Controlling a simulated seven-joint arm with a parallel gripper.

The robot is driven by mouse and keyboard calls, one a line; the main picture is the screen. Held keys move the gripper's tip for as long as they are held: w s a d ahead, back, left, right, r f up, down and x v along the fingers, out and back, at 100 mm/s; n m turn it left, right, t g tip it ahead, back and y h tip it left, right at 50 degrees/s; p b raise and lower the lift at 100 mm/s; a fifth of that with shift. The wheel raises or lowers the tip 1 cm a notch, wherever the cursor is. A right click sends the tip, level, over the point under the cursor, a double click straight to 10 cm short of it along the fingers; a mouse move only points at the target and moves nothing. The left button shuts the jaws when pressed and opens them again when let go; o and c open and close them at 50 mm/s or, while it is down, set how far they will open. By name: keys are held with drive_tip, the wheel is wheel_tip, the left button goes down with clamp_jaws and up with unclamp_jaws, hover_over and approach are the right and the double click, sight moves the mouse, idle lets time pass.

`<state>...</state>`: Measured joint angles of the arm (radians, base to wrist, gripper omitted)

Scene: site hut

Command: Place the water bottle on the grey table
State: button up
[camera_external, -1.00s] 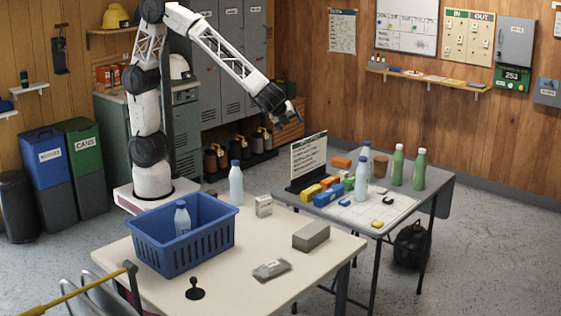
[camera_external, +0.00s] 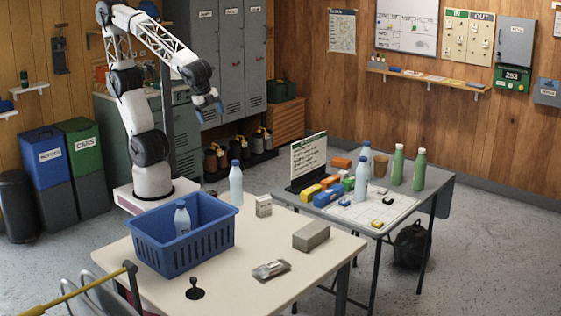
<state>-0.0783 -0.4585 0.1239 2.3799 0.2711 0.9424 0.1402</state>
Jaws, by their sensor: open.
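Several pale blue water bottles with blue caps are in view. One bottle (camera_external: 182,219) stands inside the blue crate (camera_external: 168,258). Another bottle (camera_external: 235,185) stands upright on the cream table (camera_external: 222,287), just behind the crate. Two more stand on the grey table (camera_external: 432,187): one bottle (camera_external: 362,181) near its middle and one bottle (camera_external: 366,153) behind it, partly hidden. My gripper (camera_external: 209,112) is open and empty. It hangs in the air above and behind the cream table, higher than the bottle by the crate and slightly left of it, touching nothing.
The grey table also bears green bottles (camera_external: 397,165), a brown cup (camera_external: 380,167), coloured blocks (camera_external: 325,197), a sign (camera_external: 308,157) and a gridded sheet (camera_external: 345,211). A small carton (camera_external: 263,206), grey block (camera_external: 311,236) and flat packet (camera_external: 271,269) lie on the cream table.

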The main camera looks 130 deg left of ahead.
drive_tip(key=s+d+f+n+h, duration=0.1)
drive_tip(key=s+d+n+h, duration=0.1)
drive_tip(key=s+d, duration=0.5)
drive_tip(key=shift+s+d+t+h, duration=0.15)
drive_tip(key=shift+s+t+h, duration=0.25)
drive_tip(key=shift+s, duration=0.75)
